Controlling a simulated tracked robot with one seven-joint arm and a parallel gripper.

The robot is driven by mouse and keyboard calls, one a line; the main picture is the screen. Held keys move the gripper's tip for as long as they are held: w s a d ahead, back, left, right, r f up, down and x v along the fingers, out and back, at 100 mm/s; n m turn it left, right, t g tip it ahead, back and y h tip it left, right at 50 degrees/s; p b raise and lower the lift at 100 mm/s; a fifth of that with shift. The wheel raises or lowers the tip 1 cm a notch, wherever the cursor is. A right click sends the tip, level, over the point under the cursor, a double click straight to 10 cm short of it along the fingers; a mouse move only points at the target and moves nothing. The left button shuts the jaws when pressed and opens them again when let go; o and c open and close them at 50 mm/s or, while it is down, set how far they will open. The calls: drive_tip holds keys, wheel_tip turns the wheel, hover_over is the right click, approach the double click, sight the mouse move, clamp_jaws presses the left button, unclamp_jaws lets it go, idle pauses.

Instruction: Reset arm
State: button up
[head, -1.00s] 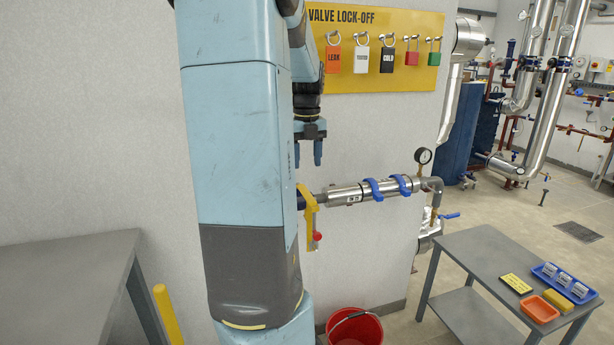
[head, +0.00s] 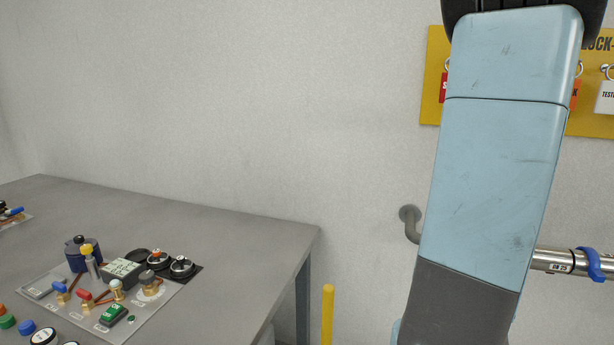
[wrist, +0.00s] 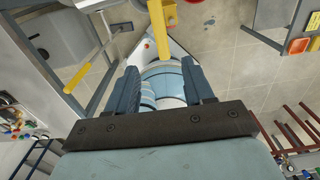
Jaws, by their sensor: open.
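My gripper (wrist: 160,84) shows in the wrist view with its two dark blue-grey fingers apart. Nothing is between the fingertips; my own light blue and white body shows below and beyond them. In the head view my blue arm stands upright at the right, in front of the wall and the lock-off board. My gripper is out of the head view.
A grey bench (head: 215,228) fills the lower left, with valves and small parts on a mat (head: 170,305). A yellow post (head: 328,310) stands beside it. A yellow lock-off board (head: 433,75) and a steel pipe (head: 553,261) are partly behind my arm.

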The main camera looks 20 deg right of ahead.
drive_tip(key=w+a+r+n+t, duration=0.1)
drive_tip(key=w+a+n+t, duration=0.15)
drive_tip(key=a+n, duration=0.9)
drive_tip(key=w+a+n+t, duration=0.1)
drive_tip(key=w+a+n, duration=0.3)
drive_tip(key=a+n, duration=0.75)
drive_tip(key=s+a+f+n+t, duration=0.1)
drive_tip(key=s+a+n, duration=0.2)
drive_tip(key=a+n, duration=0.7)
drive_tip(key=s+a+f+n+t, duration=0.1)
drive_tip(key=s+a+n, duration=0.3)
drive_tip(key=a+n, duration=0.6)
drive_tip(key=shift+n, duration=0.4)
